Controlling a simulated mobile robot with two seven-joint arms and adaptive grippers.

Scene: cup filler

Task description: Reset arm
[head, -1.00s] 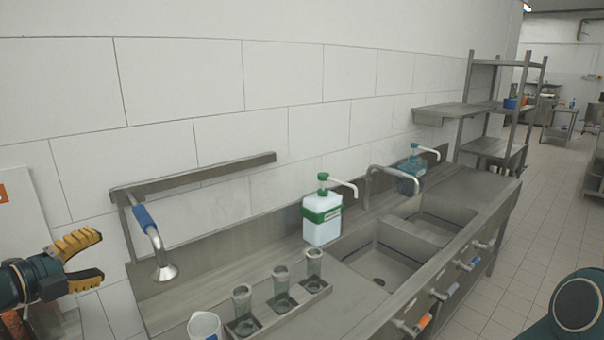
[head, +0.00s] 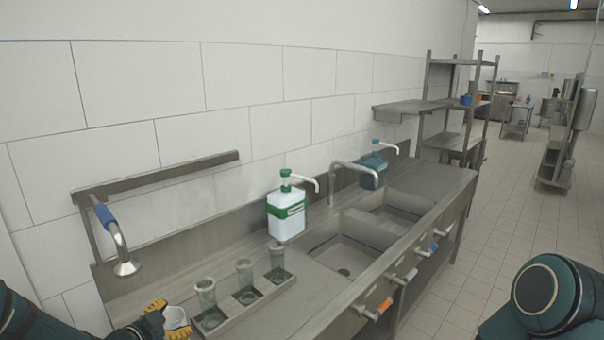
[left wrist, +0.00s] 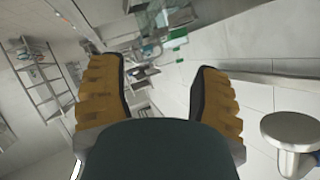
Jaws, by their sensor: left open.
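My left gripper (head: 168,318) is at the lower left of the head view, over the near left end of the counter. Its yellow fingers also show in the left wrist view (left wrist: 158,70), spread wide with nothing held between them.
A tray (head: 287,284) with three clear glasses (head: 244,268) stands on the steel counter. Behind are a spout with a blue sleeve (head: 118,250), a green-and-white pump bottle (head: 286,213) and sinks (head: 345,255). A tiled floor (head: 500,215) lies open at right.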

